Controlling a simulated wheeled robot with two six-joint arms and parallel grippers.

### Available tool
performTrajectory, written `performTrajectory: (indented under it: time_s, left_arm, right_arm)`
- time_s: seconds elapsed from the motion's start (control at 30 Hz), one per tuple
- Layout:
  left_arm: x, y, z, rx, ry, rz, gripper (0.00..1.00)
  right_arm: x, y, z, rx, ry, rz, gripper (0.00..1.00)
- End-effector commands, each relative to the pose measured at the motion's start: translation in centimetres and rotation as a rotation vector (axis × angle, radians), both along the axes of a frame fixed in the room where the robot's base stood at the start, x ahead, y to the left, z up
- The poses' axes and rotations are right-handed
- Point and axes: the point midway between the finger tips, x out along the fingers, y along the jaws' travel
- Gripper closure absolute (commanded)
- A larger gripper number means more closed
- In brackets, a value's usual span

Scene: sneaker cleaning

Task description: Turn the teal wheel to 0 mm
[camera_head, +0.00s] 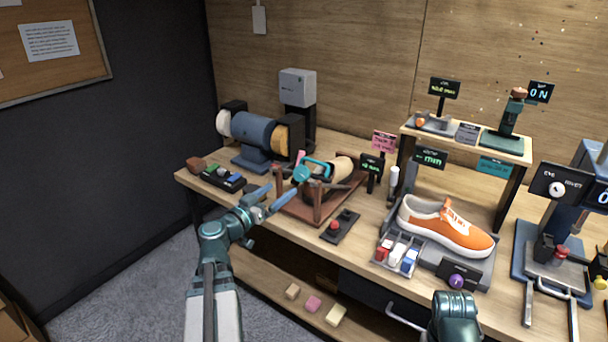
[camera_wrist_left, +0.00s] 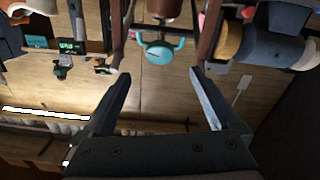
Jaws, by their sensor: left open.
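The teal wheel (camera_head: 303,173) is on the near end of a brown wooden stand (camera_head: 318,206) that carries a cylindrical piece. It also shows in the left wrist view (camera_wrist_left: 160,52), with two teal handles curving out from its hub. My left gripper (camera_head: 279,197) is open and empty, just in front of the wheel and apart from it. In the left wrist view the wheel lies beyond the gap between the fingertips (camera_wrist_left: 161,74). A small black display (camera_head: 371,166) with green characters stands behind the stand; its reading is too small to tell. My right gripper is out of view.
A blue motor with buffing wheels (camera_head: 254,132) stands behind left. A black tray (camera_head: 222,178) lies at the left edge. A red-button box (camera_head: 340,226) sits right of the stand. An orange sneaker (camera_head: 446,227) and a brush tray (camera_head: 397,256) stand farther right.

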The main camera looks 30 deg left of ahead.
Motion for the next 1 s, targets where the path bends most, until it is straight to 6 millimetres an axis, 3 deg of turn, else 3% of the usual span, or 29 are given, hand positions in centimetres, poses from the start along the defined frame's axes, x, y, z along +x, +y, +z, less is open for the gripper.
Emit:
performTrajectory:
  time_s: [0.2, 0.5, 0.7, 1.0]
  left_arm:
    - [5.0, -0.3, 0.0, 0.001, 0.0, -0.004, 0.04]
    - [9.9, -0.8, 0.0, 0.001, 0.0, -0.002, 0.04]
    - [11.3, -1.0, 0.0, 0.001, 0.0, -0.001, 0.04]
    - [11.5, -1.1, 0.0, 0.001, 0.0, 0.0, 0.04]
  right_arm:
    - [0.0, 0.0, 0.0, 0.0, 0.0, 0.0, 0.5]
    - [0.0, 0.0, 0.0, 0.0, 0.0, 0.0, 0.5]
    - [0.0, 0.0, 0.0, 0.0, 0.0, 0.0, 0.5]
    - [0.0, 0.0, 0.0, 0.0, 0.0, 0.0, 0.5]
